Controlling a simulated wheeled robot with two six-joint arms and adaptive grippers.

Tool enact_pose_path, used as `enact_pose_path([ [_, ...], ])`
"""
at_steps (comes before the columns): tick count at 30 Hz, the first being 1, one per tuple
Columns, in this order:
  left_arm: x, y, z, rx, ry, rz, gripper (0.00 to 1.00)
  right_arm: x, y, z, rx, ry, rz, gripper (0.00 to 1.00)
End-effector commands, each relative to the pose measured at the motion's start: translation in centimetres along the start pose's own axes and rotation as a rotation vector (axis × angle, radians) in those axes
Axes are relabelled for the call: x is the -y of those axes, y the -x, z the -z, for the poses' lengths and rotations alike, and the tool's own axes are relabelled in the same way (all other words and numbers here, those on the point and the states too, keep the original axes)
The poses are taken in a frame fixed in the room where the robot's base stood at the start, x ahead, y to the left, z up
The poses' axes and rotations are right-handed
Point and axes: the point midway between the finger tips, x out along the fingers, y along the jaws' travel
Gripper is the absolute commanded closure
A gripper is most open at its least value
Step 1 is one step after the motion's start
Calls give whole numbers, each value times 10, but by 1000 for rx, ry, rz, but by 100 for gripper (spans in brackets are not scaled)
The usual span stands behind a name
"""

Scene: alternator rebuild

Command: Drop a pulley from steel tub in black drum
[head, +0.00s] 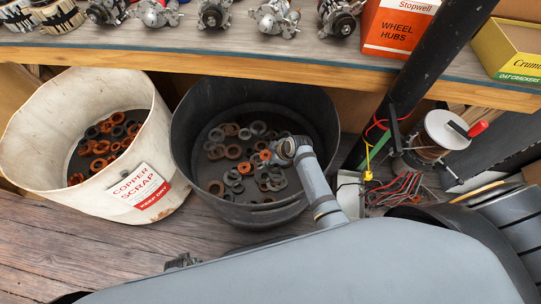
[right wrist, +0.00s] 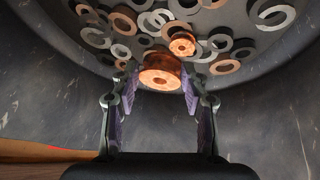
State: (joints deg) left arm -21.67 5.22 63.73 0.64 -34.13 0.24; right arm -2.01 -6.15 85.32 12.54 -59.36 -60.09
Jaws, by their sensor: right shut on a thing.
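The black drum (head: 183,140) stands on the wooden floor under the bench, with copper-coloured and grey rings on its bottom. My right gripper (head: 276,154) reaches into its mouth from the right. In the right wrist view my right gripper (right wrist: 161,88) is shut on a copper-coloured pulley (right wrist: 161,72), held between the two fingertips above the rings. The drum's dark wall (right wrist: 265,105) surrounds it there. A small dark part, perhaps my left gripper (head: 182,261), shows behind my large arm link; its jaws are hidden. I see no steel tub.
A white tub (head: 35,150) labelled COPPER SCRAP, with rings inside, stands left of the drum. The bench edge (head: 250,63) runs above both, carrying alternators and a red-orange WHEEL HUBS box (head: 398,25). A dark post (head: 420,75), wires and a spool (head: 440,130) stand to the right.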

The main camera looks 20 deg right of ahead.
Motion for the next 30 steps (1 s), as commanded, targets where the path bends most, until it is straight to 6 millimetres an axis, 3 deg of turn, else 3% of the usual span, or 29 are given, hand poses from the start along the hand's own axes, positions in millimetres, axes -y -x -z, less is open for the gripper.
enact_pose_path([
  [11,0,2,7,-2,0,0,60,0,-3,-1,-1,0,-1,94],
  [12,0,2,7,-2,0,0,60,0,-3,-1,-1,0,-1,54],
  [18,0,2,6,-2,0,0,60,0,-3,-1,-1,0,-1,29],
  [26,0,1,6,-2,0,0,60,1,-3,-2,0,0,0,29],
  [30,-1,1,7,-3,0,-1,60,0,6,-2,-1,0,-2,29],
])
